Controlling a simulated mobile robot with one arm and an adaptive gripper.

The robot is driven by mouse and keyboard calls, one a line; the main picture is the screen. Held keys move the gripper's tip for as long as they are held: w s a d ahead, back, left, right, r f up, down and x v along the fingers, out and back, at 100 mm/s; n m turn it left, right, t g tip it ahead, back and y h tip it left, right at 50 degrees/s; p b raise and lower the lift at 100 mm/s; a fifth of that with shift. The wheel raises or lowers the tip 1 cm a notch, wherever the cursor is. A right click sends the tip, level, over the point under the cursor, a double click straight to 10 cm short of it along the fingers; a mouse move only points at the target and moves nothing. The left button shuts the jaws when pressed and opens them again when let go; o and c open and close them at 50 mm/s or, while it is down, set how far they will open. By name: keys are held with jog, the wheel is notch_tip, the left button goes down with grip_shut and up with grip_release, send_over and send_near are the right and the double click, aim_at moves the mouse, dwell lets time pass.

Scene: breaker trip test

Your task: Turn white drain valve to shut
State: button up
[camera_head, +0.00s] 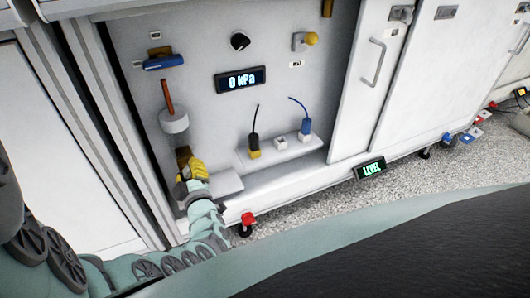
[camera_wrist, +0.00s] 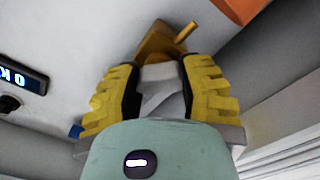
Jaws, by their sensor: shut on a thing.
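My gripper (camera_head: 192,170) is low on the left part of the panel. In the wrist view its two yellow fingers (camera_wrist: 160,92) are closed on a pale grey-white piece (camera_wrist: 160,72), which I take to be the white drain valve's handle. A brass-coloured fitting (camera_wrist: 157,42) with a short stub stands just beyond the fingertips. It shows in the head view (camera_head: 183,154) right above the gripper. The fingers hide most of the held piece in the head view, so its turn angle is unclear.
Above are a white cylinder (camera_head: 174,121) with an orange-brown rod, a blue-handled valve (camera_head: 165,62), a black knob (camera_head: 240,42) and a yellow-knobbed valve (camera_head: 311,39). A display (camera_head: 240,79) reads "0 kPa". A shelf (camera_head: 285,152) with plugs is right; a "LEVEL" display (camera_head: 370,169) is lower right.

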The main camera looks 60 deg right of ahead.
jog(key=n, duration=0.3)
jog(key=shift+w+r+n, duration=0.1)
jog(key=shift+r+n, duration=0.05)
jog(key=shift+n, duration=0.25)
jog(key=n, duration=0.5)
jog(key=shift+d, duration=0.1)
jog(key=o, duration=1.3)
jog(key=shift+c, duration=0.2)
